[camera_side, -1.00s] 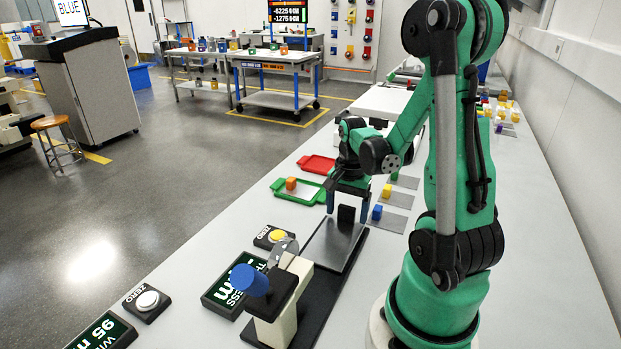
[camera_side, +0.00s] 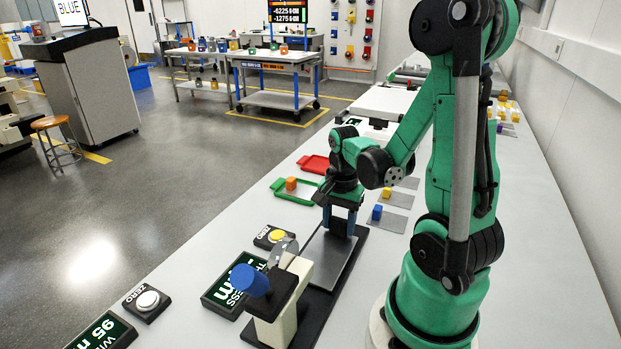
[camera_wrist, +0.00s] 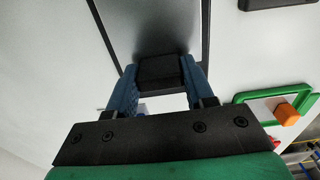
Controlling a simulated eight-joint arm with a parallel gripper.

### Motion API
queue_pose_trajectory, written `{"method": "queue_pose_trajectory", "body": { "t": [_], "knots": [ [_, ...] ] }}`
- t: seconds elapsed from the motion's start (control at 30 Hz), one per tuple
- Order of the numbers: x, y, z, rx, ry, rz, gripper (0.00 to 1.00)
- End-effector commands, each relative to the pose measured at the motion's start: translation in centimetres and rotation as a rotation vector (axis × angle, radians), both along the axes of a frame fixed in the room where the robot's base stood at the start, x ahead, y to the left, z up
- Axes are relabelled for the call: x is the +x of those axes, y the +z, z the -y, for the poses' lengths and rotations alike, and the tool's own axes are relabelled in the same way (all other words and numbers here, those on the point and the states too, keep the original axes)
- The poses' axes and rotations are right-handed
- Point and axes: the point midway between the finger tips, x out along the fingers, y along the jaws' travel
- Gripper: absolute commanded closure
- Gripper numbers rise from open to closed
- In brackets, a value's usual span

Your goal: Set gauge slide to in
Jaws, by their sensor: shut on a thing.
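The gauge slide is a flat grey plate (camera_side: 324,262) on a long black base (camera_side: 319,300), with a black block (camera_side: 338,228) as its handle at the far end. My gripper (camera_side: 339,222) has its blue fingers down on both sides of the block and is shut on it. In the wrist view the black block (camera_wrist: 163,69) sits between the fingertips of my gripper (camera_wrist: 160,75), with the dark plate (camera_wrist: 150,25) beyond it. A cream gauge post (camera_side: 279,318) with a blue cylinder (camera_side: 249,280) stands at the near end of the base.
A yellow button (camera_side: 276,236) and a dark display (camera_side: 236,285) lie left of the gauge. A green tray (camera_side: 284,196) with an orange cube (camera_side: 291,184) and a red tray (camera_side: 313,164) stand farther back. Blue (camera_side: 377,212) and yellow cubes (camera_side: 387,193) sit on grey pads to the right.

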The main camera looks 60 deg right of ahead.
Motion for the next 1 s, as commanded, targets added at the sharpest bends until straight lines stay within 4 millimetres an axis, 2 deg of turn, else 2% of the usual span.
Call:
{"method": "queue_pose_trajectory", "body": {
  "t": [0.03,0.1,0.3,0.43,0.7,0.73,0.8,0.83,1.0],
  "knots": [
    [0.1,0.0,-1.7,0.003,0.014,0.003,1.0],
    [0.1,0.0,-3.5,0.003,0.014,0.004,1.0],
    [0.1,0.0,-6.7,0.004,0.008,0.005,1.0],
    [0.1,0.0,-7.3,0.005,0.004,0.006,1.0],
    [0.0,0.0,-7.3,0.008,0.004,0.004,1.0],
    [0.0,0.0,-7.3,0.008,0.004,0.003,0.44],
    [0.0,0.0,-7.3,0.007,0.004,0.003,0.24],
    [0.0,0.0,-7.3,0.006,0.003,0.003,0.21],
    [0.0,0.0,-7.2,0.004,0.003,0.003,0.21]
  ]
}}
